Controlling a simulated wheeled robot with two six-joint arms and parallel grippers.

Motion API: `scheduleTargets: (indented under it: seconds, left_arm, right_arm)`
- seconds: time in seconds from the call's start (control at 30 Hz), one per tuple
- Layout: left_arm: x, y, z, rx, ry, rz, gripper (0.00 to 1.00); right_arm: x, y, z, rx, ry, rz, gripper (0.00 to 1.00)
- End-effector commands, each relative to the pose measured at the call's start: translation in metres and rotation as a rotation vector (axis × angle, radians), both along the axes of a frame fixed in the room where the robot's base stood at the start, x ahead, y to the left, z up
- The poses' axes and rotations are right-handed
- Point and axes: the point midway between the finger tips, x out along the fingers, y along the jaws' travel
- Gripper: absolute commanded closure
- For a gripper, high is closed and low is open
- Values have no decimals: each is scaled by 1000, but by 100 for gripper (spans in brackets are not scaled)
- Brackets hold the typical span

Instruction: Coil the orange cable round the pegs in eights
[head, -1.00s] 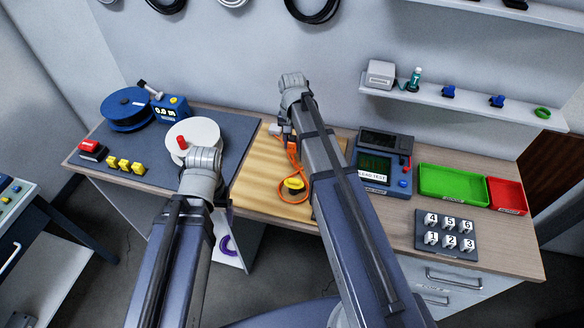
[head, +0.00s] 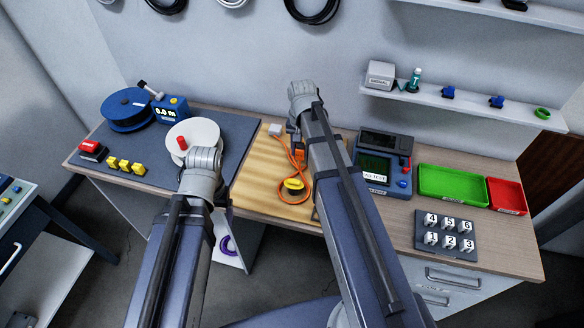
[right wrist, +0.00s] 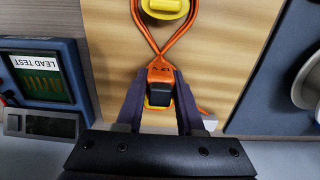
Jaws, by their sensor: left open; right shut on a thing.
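The orange cable (head: 303,186) lies on the wooden board (head: 255,182). It loops round the near yellow peg (head: 294,184); the right wrist view shows this peg (right wrist: 165,7) and the cable's two strands crossing (right wrist: 166,52) beside it. My right gripper (right wrist: 160,82) is shut on the cable where the strands come together, with an orange and black piece between its fingers. Some yellow shows just beneath, perhaps a second peg, mostly hidden. My left gripper (head: 222,192) is open, mostly hidden behind its wrist, near the board's left edge, apart from the cable.
A white reel (head: 205,132) and a blue reel (head: 127,108) stand on the dark mat at left. A lead tester (head: 376,170) stands close right of the board, with a green tray (head: 452,182) and red tray (head: 506,195) beyond. A small white box (head: 275,130) sits at the board's back.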

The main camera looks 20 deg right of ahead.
Motion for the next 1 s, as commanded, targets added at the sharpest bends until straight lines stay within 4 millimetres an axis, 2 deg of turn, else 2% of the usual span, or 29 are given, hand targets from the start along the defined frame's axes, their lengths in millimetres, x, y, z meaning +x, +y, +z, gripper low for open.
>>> scheduleTargets:
  seconds: [0.5,1.0]
  left_arm:
    - [0,0,49,0,0,0,20]
    - [0,0,47,0,0,-2,20]
  right_arm:
    - [0,0,49,0,0,0,100]
    - [0,0,47,0,0,0,100]
